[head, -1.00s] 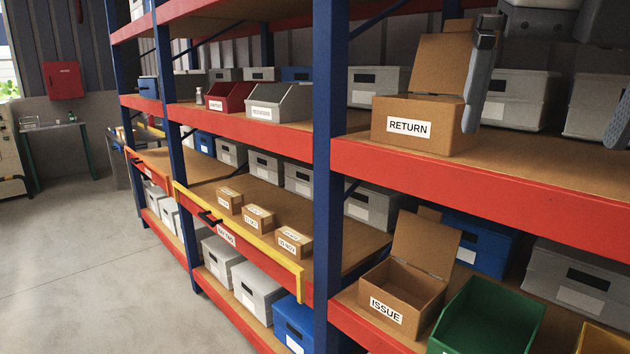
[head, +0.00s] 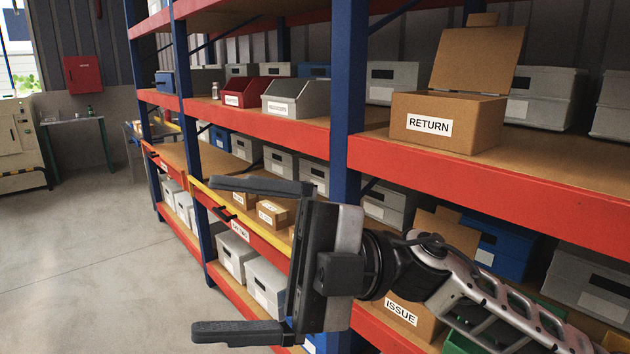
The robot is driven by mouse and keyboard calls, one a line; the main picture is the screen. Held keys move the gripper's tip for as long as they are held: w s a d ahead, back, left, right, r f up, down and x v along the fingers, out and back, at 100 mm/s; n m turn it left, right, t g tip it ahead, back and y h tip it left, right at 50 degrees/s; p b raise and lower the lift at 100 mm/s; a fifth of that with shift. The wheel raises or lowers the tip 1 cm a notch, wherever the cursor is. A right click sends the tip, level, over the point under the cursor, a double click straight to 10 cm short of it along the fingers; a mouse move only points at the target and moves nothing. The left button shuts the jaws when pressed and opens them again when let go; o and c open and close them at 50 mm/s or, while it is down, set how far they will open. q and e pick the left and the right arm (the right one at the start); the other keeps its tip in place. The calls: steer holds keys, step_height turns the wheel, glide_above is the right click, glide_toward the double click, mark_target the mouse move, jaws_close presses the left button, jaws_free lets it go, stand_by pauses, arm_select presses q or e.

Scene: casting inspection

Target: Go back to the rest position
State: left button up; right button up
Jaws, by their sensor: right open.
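My right gripper (head: 250,258) is in front of the shelving in the head view, with its arm coming in from the lower right. Its two dark fingers are wide apart and nothing is between them. The RETURN box (head: 452,118) stands on the upper shelf with its lid raised. The ISSUE box (head: 412,316) is on the lower shelf, largely hidden behind my right arm. My left gripper is not in view.
The red and blue shelving (head: 347,90) fills the right side. A yellow-edged pull-out shelf (head: 210,196) holds small cartons (head: 272,212), partly covered by my gripper. Red (head: 246,92) and grey (head: 290,97) bins stand on the upper shelf. The floor (head: 90,260) at left is clear.

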steer(key=w+d+f+m+t+h, duration=0.4)
steer(key=f+m+t, duration=0.4)
steer(key=m+t, duration=0.45)
steer(key=w+d+f+m+t+h, duration=0.2)
steer(key=w+d+f+m+t, duration=0.3)
steer(key=w+f+m+t, duration=0.55)
steer(key=s+d+f+m+h, duration=0.3)
steer(key=s+f+m+h, duration=0.1)
steer(key=f, duration=0.4)
steer(key=s+d+f+m+h, duration=0.4)
steer(key=f+m, duration=0.1)
steer(key=f, duration=0.2)
steer(key=s+d+f+m+g+h, duration=0.1)
steer(key=s+d+f+g+h, duration=0.2)
steer(key=s+f, duration=0.8)
steer(key=d+g, duration=0.2)
steer(key=shift+f+m+g, duration=0.3)
steer(key=shift+f, duration=0.05)
steer(key=shift+d, duration=0.1)
